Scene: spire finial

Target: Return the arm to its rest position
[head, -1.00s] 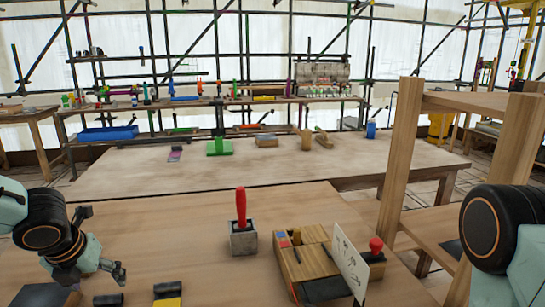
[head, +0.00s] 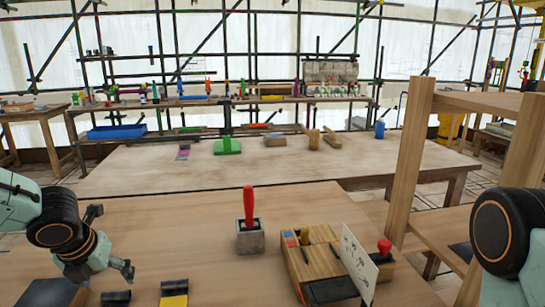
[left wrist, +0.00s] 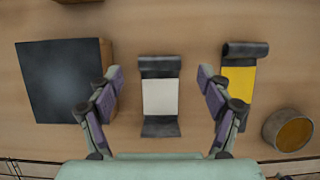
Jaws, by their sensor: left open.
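My left gripper (head: 113,240) is at the lower left of the head view, above the near wooden table (head: 200,215). In the left wrist view my left gripper (left wrist: 160,100) is open, its two fingers spread wide with nothing held. Below and between the fingers lies a dark sheet with a pale middle (left wrist: 160,97), apart from them. My right arm (head: 500,232) shows only as a dark joint at the right edge of the head view; its gripper is out of frame.
A grey block with a red handle (head: 249,222) stands mid-table. A wooden box with a white card (head: 357,262) is to its right. A dark square block (left wrist: 65,78), a yellow-and-black roll (left wrist: 240,80) and a round cup (left wrist: 288,130) lie near the left gripper. A wooden frame (head: 411,165) rises at right.

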